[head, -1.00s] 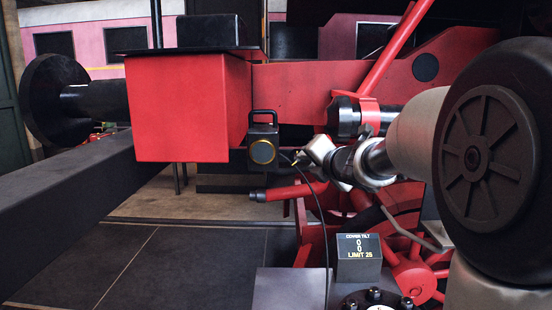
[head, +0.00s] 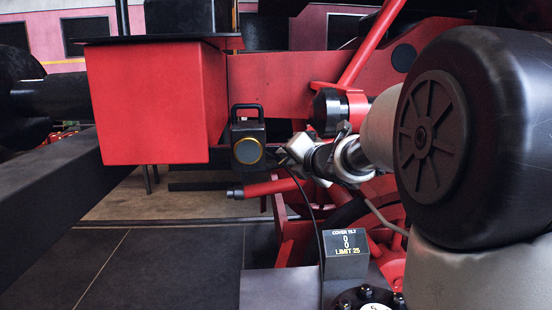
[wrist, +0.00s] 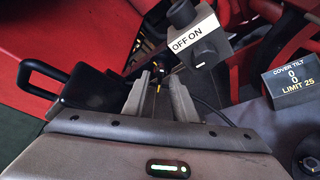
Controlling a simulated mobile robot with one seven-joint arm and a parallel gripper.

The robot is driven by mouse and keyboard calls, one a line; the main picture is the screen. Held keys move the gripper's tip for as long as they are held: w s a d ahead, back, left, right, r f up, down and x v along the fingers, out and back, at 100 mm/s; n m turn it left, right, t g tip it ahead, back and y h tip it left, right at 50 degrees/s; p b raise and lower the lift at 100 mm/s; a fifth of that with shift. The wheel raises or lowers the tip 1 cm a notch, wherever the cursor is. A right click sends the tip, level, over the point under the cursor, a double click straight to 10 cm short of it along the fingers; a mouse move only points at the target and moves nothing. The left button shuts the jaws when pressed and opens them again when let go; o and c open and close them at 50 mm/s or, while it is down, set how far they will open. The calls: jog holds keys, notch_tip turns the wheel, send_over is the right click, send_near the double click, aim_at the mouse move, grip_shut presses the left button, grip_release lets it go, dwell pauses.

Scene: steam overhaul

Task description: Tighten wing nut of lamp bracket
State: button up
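The lamp (head: 247,141) is black with a top handle and a yellow-ringed lens, upright beside the red beam. In the wrist view the lamp (wrist: 92,88) lies just left of my fingers. My gripper (head: 283,155) is right of the lamp in the head view. In the wrist view my gripper (wrist: 156,88) has its two fingers apart, with a gap between them. A small yellowish piece (wrist: 158,88) shows in that gap, possibly the wing nut; it is too small to tell whether the fingers touch it. The bracket is not clearly visible.
A large red box (head: 155,105) stands left of the lamp. An OFF/ON switch box (wrist: 197,45) is beyond my fingers in the wrist view. A display (head: 345,254) reads COVER TILT 0, 0, LIMIT 25. A dark cable (head: 312,205) hangs below my gripper.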

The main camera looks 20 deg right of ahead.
grip_shut()
jog(key=shift+f, duration=0.1)
